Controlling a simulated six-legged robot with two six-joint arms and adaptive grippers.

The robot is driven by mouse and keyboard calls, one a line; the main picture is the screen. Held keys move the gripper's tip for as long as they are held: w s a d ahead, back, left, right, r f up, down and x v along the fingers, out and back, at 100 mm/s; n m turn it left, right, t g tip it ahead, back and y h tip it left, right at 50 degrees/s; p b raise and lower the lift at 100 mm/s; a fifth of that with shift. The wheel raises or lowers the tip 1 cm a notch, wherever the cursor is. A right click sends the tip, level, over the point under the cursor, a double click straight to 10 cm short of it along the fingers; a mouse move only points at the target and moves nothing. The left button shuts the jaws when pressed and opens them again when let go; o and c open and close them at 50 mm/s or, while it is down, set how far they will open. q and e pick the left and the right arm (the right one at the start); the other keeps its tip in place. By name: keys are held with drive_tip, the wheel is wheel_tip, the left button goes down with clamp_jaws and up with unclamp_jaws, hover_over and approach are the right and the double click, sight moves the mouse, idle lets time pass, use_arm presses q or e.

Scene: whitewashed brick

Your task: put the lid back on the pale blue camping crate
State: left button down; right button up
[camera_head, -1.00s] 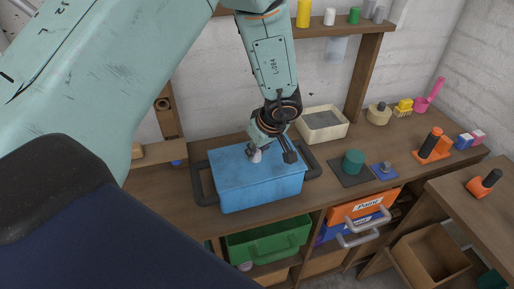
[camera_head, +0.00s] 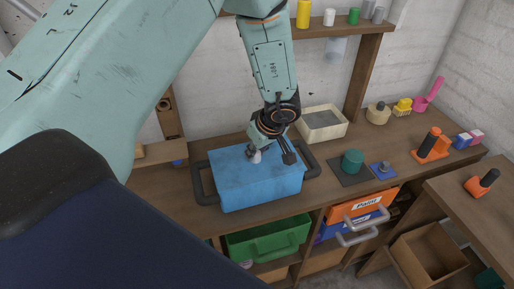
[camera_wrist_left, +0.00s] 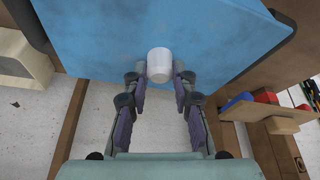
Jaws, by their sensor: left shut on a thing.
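The blue camping crate (camera_head: 262,192) stands on the wooden bench, with dark handles at both ends. Its blue lid (camera_head: 232,168) lies over the top, and I see no clear gap between lid and crate from here. The lid has a small whitish knob (camera_head: 256,157), which also shows in the left wrist view (camera_wrist_left: 159,64). My left gripper (camera_head: 271,157) is over the lid, its fingers (camera_wrist_left: 160,80) shut on the knob from both sides. The crate's inside is hidden. My right gripper is in neither view.
A cream tray (camera_head: 344,133) stands behind the crate to the right. A green cylinder (camera_head: 352,160) stands on a dark mat right of the crate. A green bin (camera_head: 268,241) and an orange drawer (camera_head: 352,212) are below the bench top. A shelf hangs behind.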

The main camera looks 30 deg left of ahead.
use_arm(q)
drive_tip(key=shift+p, duration=0.6)
idle(0.6)
idle(0.3)
drive_tip(key=c, duration=1)
unclamp_jaws()
drive_tip(key=o, duration=0.5)
drive_tip(key=shift+r+p, duration=1.25)
drive_tip(key=shift+p, duration=0.4)
drive_tip(key=shift+r, duration=2.25)
